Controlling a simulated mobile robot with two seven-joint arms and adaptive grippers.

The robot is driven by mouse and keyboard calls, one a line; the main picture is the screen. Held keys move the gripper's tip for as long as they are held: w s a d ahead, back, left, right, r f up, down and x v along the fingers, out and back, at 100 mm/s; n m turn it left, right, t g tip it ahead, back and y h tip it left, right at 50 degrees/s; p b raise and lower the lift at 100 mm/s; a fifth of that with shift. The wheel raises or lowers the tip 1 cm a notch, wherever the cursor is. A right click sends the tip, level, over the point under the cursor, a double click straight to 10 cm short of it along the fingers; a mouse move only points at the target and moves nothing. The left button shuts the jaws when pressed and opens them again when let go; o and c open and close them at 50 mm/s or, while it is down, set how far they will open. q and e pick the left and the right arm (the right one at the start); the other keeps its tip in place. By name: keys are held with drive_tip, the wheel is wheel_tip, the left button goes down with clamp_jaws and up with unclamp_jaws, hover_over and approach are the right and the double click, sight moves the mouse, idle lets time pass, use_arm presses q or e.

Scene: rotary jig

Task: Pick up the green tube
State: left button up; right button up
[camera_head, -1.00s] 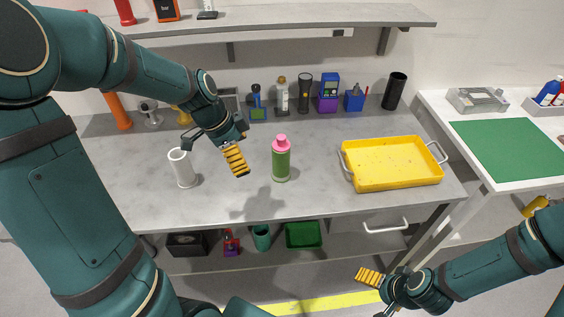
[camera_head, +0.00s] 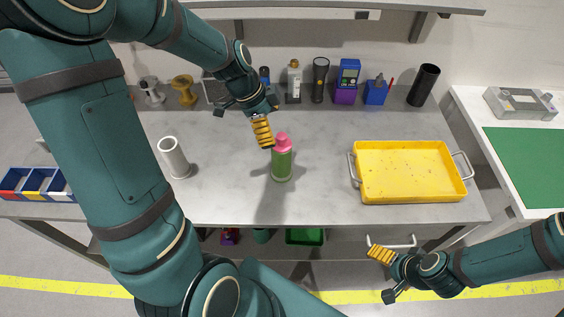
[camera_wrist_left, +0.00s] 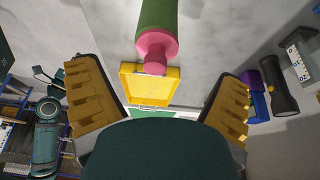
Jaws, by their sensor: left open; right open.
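The green tube (camera_head: 282,164) stands upright on the grey workbench with a pink cap on top. In the left wrist view the tube (camera_wrist_left: 157,14) shows at the top middle, its pink cap pointing down the picture. My left gripper (camera_head: 262,131) is open and empty, just to the left of the pink cap and above the bench. In the left wrist view its two yellow fingers (camera_wrist_left: 158,103) are wide apart, with the cap beyond and between them. My right gripper (camera_head: 381,255) is open and empty, low at the right in front of the bench.
A yellow tray (camera_head: 412,199) with handles lies on the bench at the right. A white cylinder (camera_head: 174,158) stands at the left. Bottles, a flashlight (camera_head: 319,79) and a black cylinder (camera_head: 423,85) line the back. The bench (camera_head: 325,192) is clear between tube and tray.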

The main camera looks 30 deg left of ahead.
sight(281, 147)
use_arm(q)
drive_tip(key=shift+x, duration=1.15)
drive_tip(key=x, duration=0.4)
drive_tip(key=shift+s+f+b, duration=0.3)
drive_tip(key=shift+w+d+f, duration=0.15)
drive_tip(key=shift+d+f, duration=0.1)
drive_tip(key=shift+f, duration=0.25)
drive_tip(key=c, duration=1.4)
